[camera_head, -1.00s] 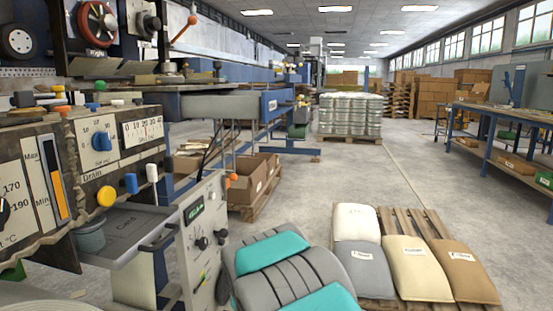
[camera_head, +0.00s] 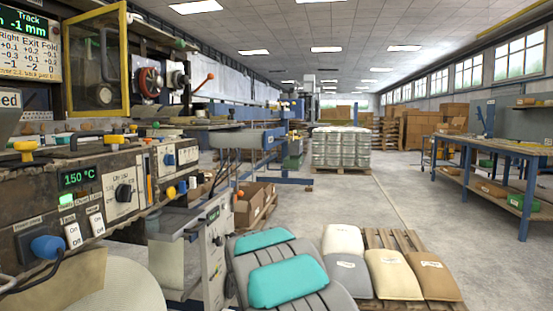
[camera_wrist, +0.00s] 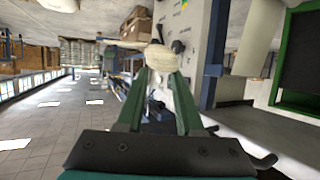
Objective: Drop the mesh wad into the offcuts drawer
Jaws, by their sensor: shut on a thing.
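In the wrist view my gripper (camera_wrist: 156,76) is shut on a pale cream wad, the mesh wad (camera_wrist: 154,60), held at the fingertips. The fingers cover part of the wad. My gripper does not show in the head view. A grey pull-out tray (camera_head: 176,222) juts from the machine at the left of the head view, and its inside is largely out of sight. Farther back, a grey drawer-like box (camera_head: 236,141) sticks out under the bench. I cannot read a label that marks either as the offcuts drawer.
A control panel (camera_head: 122,190) with knobs and switches lines the left. Cardboard boxes (camera_head: 252,205) sit behind the tray. The aisle floor (camera_head: 345,195) is open.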

